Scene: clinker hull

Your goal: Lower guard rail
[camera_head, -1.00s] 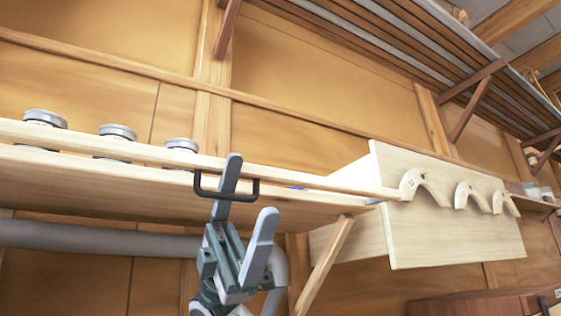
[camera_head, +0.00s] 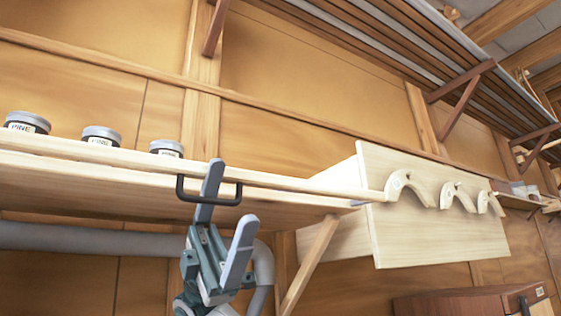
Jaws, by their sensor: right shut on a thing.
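The guard rail (camera_head: 100,153) is a long pale wooden strip along the front of a wooden shelf (camera_head: 80,185). A black U-shaped handle (camera_head: 238,196) sits on the rail. My right gripper (camera_head: 229,194) comes up from below and is shut on the handle, with one grey finger behind its bar and the other on the near side. Several dark jars with grey lids (camera_head: 101,136) stand on the shelf behind the rail; their labels partly show above it. My left gripper is not in view.
A pale wooden panel (camera_head: 435,235) with curved wooden pieces (camera_head: 410,188) stands at the rail's right end. A diagonal brace (camera_head: 310,265) supports the shelf. A grey pipe (camera_head: 90,237) runs below. A slatted rack (camera_head: 400,50) hangs above, and a brown case (camera_head: 455,305) is at lower right.

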